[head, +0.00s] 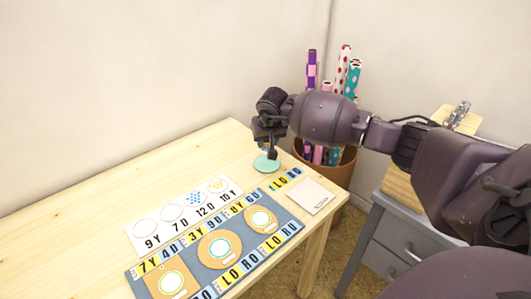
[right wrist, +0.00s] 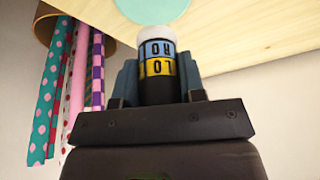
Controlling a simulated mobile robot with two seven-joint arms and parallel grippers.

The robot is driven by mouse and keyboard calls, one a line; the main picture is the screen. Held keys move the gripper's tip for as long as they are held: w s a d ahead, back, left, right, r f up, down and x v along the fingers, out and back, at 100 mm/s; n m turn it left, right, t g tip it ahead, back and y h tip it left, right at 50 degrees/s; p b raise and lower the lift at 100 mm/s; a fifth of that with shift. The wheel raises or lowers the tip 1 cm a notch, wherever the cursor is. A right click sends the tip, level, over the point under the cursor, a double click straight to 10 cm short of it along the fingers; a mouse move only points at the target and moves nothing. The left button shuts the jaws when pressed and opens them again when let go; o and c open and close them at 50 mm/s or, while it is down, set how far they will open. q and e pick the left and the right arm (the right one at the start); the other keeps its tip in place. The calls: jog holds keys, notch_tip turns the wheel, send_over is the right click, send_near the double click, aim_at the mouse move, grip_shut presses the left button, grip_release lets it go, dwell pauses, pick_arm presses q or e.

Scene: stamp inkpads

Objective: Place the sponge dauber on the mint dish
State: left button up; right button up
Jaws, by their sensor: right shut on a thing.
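The mint dish (head: 262,165) is a small round green disc lying on the wooden table near its far right corner. It also shows at the top of the right wrist view (right wrist: 155,8). My right gripper (head: 270,152) is over the dish in the head view. In the right wrist view my right gripper (right wrist: 158,88) is shut on the sponge dauber (right wrist: 157,52), a short cylinder with a white tip and blue and yellow lettered bands. The white tip points towards the dish. Whether it touches the dish I cannot tell. My left gripper is not in view.
A blue board (head: 189,270) with round and square tan pads and a white card (head: 145,241) with circles lie on the table (head: 100,206). A pale square tile (head: 323,199) is at the right edge. A brown bin (head: 345,170) with patterned rolls stands behind. The table's left is clear.

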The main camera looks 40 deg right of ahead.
jog(key=shift+f+b, duration=0.3)
jog(key=shift+f, duration=2.1)
jog(key=shift+r, duration=0.1)
jog(key=shift+f, duration=0.25)
jog(key=o, duration=0.8)
jog(key=shift+r, duration=0.15)
